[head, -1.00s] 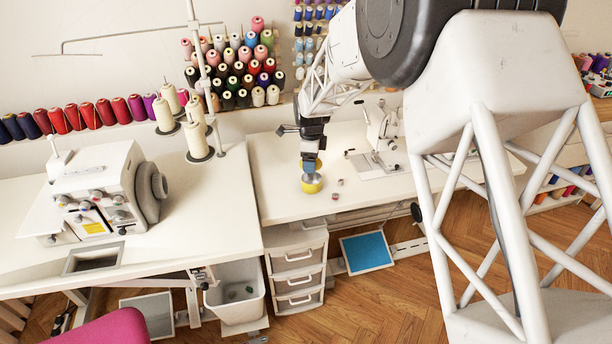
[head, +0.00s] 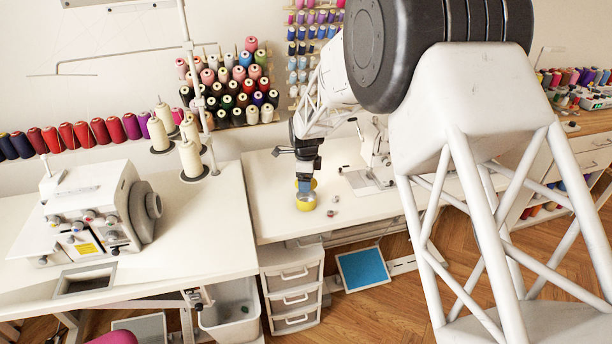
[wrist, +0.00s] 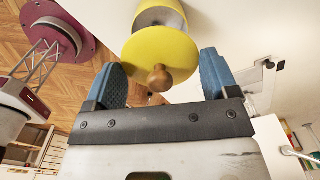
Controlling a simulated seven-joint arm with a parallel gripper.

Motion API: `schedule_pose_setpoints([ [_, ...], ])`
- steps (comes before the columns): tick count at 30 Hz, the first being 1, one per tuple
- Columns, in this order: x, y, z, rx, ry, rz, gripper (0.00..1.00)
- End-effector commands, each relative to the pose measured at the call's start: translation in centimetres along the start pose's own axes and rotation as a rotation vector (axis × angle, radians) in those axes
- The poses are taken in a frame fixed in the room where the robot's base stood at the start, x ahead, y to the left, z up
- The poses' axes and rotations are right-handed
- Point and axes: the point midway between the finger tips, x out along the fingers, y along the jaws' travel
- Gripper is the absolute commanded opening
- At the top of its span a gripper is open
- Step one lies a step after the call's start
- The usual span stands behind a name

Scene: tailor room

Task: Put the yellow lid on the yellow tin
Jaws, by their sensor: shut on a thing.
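The yellow tin (head: 306,203) stands on the white table, and part of it also shows at the top of the wrist view (wrist: 160,17). The yellow lid (wrist: 158,52) is a round disc with a brown wooden knob (wrist: 159,78). My gripper (head: 305,184) is shut on the lid, with its blue fingers (wrist: 162,70) at opposite sides of it in the wrist view. In the head view the fingers are just above the tin and partly hide the lid. I cannot tell whether lid and tin touch.
Two small items (head: 333,198) lie just right of the tin. A white sewing machine (head: 372,165) stands further right, and a serger (head: 95,215) with cone thread stands on the left table. Drawers (head: 290,290) are below. The tabletop in front of the tin is clear.

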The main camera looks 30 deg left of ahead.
Motion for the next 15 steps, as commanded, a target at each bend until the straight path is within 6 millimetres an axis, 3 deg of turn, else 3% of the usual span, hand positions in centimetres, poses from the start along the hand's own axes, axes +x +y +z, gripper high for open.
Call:
schedule_pose_setpoints([
  [15, 3.5, 0.0, 0.0, 0.0, 0.0, 0.001, 0.58],
])
